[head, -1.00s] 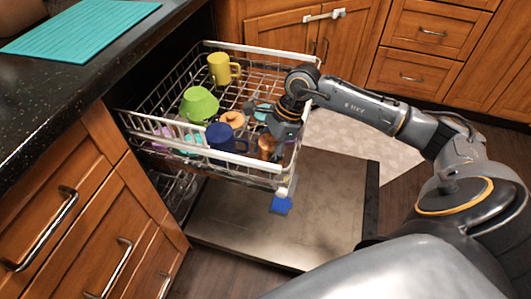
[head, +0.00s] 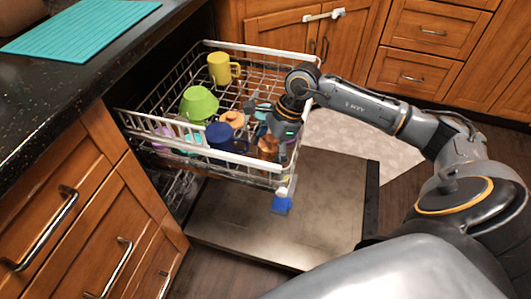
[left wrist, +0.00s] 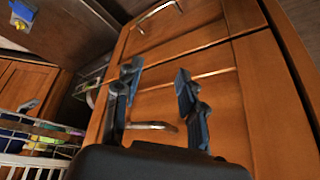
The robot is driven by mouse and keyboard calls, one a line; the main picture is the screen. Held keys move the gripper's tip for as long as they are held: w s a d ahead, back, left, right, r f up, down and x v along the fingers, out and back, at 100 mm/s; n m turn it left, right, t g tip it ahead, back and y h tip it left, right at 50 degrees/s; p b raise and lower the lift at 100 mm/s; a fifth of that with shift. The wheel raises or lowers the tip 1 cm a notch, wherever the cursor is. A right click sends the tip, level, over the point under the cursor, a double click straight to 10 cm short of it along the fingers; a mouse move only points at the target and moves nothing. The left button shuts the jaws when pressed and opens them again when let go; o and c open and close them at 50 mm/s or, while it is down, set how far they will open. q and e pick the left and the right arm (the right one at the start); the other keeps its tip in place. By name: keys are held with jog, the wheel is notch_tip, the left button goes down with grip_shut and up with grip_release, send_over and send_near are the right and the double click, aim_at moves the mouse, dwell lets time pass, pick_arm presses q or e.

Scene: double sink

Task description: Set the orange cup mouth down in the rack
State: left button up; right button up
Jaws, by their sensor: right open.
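In the head view, an orange cup (head: 232,119) sits in the dish rack (head: 190,168), between the green bowl and the blue cup. A second, browner orange piece (head: 268,146) sits near the rack's front right corner, partly hidden by my right gripper. I cannot tell how either one's mouth is turned. My right gripper (head: 264,117) is open and low over the right side of the rack, just right of the orange cup, with no cup visibly held. In the left wrist view, my left gripper (left wrist: 157,73) is open and empty in front of wooden cabinet fronts.
The open dishwasher door (head: 320,200) lies below. A counter (head: 90,85) with a teal mat (head: 82,28) stands at left.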

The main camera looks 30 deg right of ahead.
jog(key=w+v, duration=0.1)
jog(key=v, duration=1)
jog(key=shift+s+d+r, duration=0.2)
jog(key=shift+s+r, duration=0.2)
jog(key=shift+s, duration=0.1)
